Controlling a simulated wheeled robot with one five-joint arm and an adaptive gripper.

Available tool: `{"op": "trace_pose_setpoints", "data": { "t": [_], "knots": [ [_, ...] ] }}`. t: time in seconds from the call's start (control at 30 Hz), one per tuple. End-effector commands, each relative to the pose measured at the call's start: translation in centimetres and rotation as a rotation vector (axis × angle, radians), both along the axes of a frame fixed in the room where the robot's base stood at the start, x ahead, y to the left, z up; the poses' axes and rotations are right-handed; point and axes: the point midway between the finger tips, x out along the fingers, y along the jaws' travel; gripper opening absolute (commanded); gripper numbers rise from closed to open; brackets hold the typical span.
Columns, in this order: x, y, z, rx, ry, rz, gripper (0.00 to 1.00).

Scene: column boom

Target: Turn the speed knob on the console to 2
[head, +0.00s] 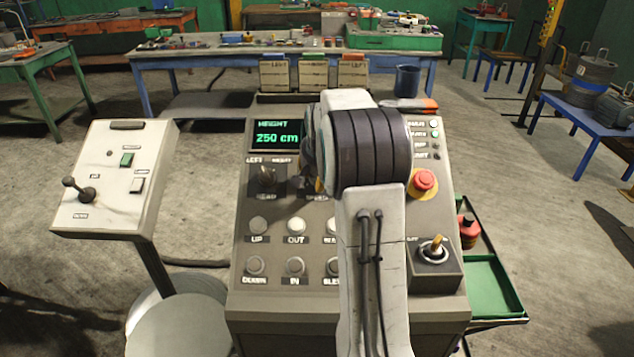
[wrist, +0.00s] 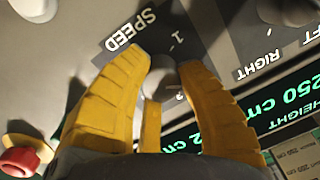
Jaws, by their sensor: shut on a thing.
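The speed knob (wrist: 157,82) is a small grey knob on the grey console (head: 275,312). It stands below the SPEED label (wrist: 131,31) and a "1" mark (wrist: 177,40) in the wrist view. My gripper (wrist: 160,68) has its yellow fingers around the knob, shut on it. In the head view my arm hides the knob and nearly all of the gripper.
The height display (head: 276,138) reads 250 cm. A white side panel (head: 113,175) stands left.

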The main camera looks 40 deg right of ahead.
Motion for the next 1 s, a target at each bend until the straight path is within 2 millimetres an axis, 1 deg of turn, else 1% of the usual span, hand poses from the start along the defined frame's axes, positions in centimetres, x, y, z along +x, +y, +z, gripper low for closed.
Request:
{"op": "trace_pose_setpoints", "data": {
  "t": [0.03,0.33,0.37,0.63,0.87,1.0],
  "knots": [
    [-0.08,0.0,-0.32,0.0,0.006,0.004,0.0],
    [-0.13,0.01,-0.23,0.001,0.009,0.005,0.01],
    [-0.13,0.0,-0.24,0.001,0.009,0.005,0.36],
    [-0.09,0.0,-0.11,0.0,0.005,0.005,0.6],
    [-0.07,0.01,-0.04,-0.001,0.005,0.005,0.6],
    [-0.26,0.12,0.55,-0.002,0.003,0.005,0.6]
  ]
}}
